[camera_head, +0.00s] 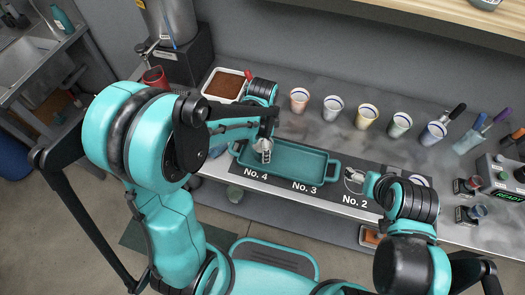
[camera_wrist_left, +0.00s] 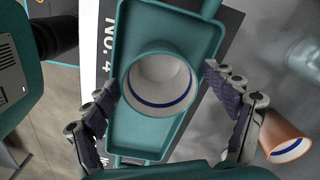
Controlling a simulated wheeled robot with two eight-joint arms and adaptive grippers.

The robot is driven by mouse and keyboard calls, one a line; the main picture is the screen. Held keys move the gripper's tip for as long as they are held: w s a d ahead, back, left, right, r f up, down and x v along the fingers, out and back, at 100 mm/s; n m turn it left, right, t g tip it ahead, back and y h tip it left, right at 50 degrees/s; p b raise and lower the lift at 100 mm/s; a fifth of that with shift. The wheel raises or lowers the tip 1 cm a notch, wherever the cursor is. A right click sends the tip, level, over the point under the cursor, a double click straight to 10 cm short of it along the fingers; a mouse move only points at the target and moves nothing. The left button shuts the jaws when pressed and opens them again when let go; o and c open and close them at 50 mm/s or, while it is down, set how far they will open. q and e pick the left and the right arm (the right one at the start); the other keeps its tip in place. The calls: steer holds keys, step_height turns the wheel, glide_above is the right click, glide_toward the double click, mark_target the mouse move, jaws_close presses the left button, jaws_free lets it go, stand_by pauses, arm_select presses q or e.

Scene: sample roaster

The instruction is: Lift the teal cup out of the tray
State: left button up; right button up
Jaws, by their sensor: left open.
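The cup (camera_wrist_left: 160,78) stands in the teal tray (camera_wrist_left: 168,22). In the left wrist view I look down into its pale inside with a blue ring; little of its outer wall shows. My left gripper (camera_wrist_left: 160,86) is open, one finger on each side of the cup. In the head view the left gripper (camera_head: 264,148) hangs over the left end of the tray (camera_head: 312,168), and the cup is mostly hidden there. My right gripper (camera_head: 354,179) is low, just right of the tray; whether its fingers are apart is unclear.
A row of cups stands behind the tray, the nearest an orange one (camera_head: 299,99), also in the wrist view (camera_wrist_left: 285,138). A white bin of brown grounds (camera_head: 224,84) is back left. A machine reading READY (camera_head: 504,182) is at the right.

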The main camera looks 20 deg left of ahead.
arm_select(q)
steer(key=c, duration=1.4)
steer(key=shift+r, duration=0.1)
steer(key=shift+c, duration=0.2)
